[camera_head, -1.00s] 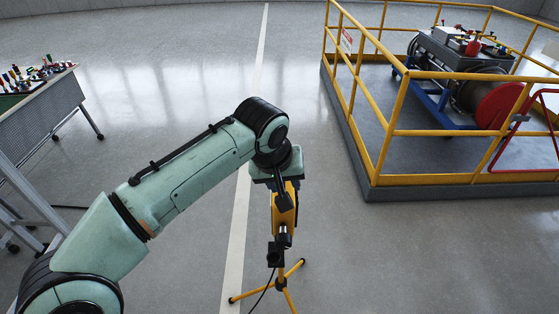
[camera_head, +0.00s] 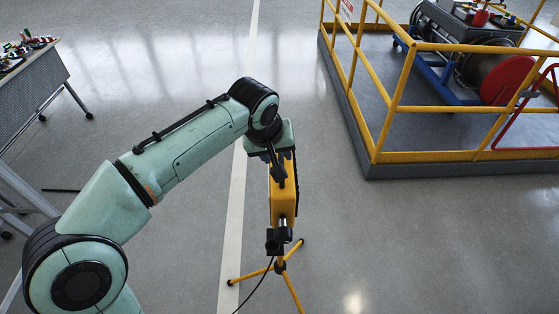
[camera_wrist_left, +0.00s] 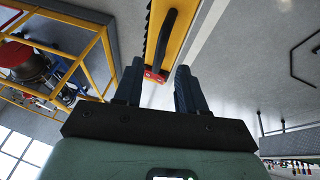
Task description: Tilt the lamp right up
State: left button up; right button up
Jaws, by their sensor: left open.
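The lamp (camera_head: 283,205) has a yellow housing with a dark ribbed side and stands on a yellow tripod (camera_head: 290,291) with a black cable. My left gripper (camera_head: 279,180) is at the upper part of the lamp and hides some of it in the head view. In the left wrist view its two dark fingers (camera_wrist_left: 158,82) are apart. The lamp's yellow body and black handle (camera_wrist_left: 161,40) with a red end show just beyond the fingertips there. Nothing is seen clamped between the fingers; whether they touch the lamp I cannot tell. My right gripper is not in view.
A yellow-railed platform (camera_head: 430,156) with machinery stands at the right. A grey table (camera_head: 42,92) with small coloured items is at the upper left. The grey floor around the tripod is clear, apart from the cable (camera_head: 257,290).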

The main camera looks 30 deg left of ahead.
aim_at(280, 159)
pick_arm(q)
jog(key=shift+x, duration=2.2)
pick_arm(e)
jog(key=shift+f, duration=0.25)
pick_arm(q)
jog(key=shift+c, duration=0.3)
grip_shut()
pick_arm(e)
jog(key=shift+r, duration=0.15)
